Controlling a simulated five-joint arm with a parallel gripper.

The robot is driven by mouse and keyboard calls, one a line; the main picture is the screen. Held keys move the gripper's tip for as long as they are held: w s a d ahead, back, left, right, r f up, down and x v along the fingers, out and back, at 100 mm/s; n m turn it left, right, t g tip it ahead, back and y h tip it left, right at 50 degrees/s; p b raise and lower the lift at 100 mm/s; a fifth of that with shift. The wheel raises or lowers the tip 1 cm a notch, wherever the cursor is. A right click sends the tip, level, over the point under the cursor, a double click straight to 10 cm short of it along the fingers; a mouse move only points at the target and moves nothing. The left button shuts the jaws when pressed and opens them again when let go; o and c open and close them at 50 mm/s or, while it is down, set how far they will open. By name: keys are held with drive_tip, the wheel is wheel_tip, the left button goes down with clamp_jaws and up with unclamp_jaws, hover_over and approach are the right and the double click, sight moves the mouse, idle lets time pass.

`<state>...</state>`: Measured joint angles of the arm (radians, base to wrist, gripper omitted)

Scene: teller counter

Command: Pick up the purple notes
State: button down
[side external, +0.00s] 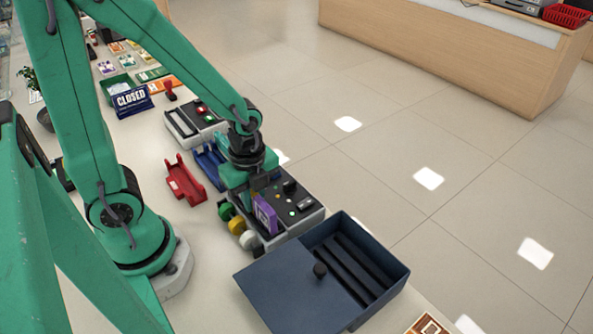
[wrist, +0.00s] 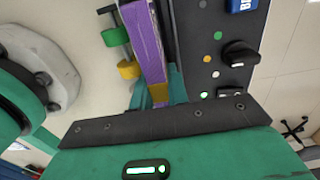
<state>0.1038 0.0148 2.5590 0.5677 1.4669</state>
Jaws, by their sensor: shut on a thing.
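The purple notes (side external: 265,214) are a small upright bundle in the side external view, hanging at the lower end of my gripper (side external: 260,192). In the wrist view the purple notes (wrist: 146,45) run up from the jaws, with a yellowish patch at their near end. My gripper (wrist: 158,95) is shut on them. The fingertips are partly hidden behind the notes and the dark bar of my gripper. Whether the notes touch the counter cannot be told.
A dark panel box with knobs (side external: 300,207) stands just right of the notes. Green, yellow and white rollers (side external: 236,225) are at the left. A blue open drawer box (side external: 290,285) is in front. Red (side external: 185,180) and blue (side external: 210,166) holders stand behind.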

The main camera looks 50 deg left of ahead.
sight(253, 193)
drive_tip(key=shift+r, duration=1.35)
drive_tip(key=shift+d+r, duration=0.15)
drive_tip(key=shift+r, duration=0.65)
drive_tip(key=s+d+r, duration=0.6)
drive_tip(key=s+d, duration=0.1)
drive_tip(key=d, duration=0.2)
drive_tip(key=shift+r, duration=0.35)
